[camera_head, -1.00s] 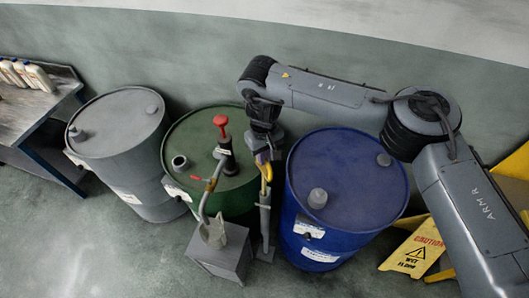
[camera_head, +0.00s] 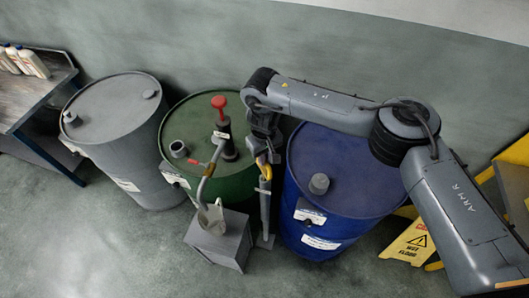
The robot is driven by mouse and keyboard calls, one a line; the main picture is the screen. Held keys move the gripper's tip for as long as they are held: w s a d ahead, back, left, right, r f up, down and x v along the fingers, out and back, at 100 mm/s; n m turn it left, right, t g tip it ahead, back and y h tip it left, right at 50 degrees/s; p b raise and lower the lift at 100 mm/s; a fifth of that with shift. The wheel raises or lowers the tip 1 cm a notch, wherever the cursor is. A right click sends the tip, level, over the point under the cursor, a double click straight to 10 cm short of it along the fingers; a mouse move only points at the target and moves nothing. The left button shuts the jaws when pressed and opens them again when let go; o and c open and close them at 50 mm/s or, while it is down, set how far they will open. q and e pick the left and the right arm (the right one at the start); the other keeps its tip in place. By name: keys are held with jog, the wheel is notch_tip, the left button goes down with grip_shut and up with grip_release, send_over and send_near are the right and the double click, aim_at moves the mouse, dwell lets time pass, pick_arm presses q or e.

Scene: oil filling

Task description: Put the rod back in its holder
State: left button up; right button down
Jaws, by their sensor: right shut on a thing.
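A rod with a yellow handle (camera_head: 264,169) stands roughly upright between the green drum (camera_head: 176,128) and the blue drum (camera_head: 345,170). My right gripper (camera_head: 265,153) reaches down from above and is shut on the rod at its yellow handle. A slim grey upright holder (camera_head: 265,212) with a flat foot on the floor is directly below the handle. The rod's lower part lines up with this holder, but I cannot tell how deep it sits in it. The fingertips are small and partly hidden by my wrist. My left gripper is not in view.
A red-topped pump (camera_head: 222,125) stands on the green drum, its hose running to a metal jug (camera_head: 211,216) on a grey box (camera_head: 230,245). A grey drum (camera_head: 110,105) and a bench (camera_head: 40,90) with bottles are left. A yellow wet-floor sign (camera_head: 408,243) stands right.

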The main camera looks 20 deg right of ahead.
aim_at(264, 169)
jog(key=shift+f+b, duration=0.65)
jog(key=shift+f, duration=1.5)
jog(key=c, duration=1)
grip_release()
jog(key=shift+c, duration=0.2)
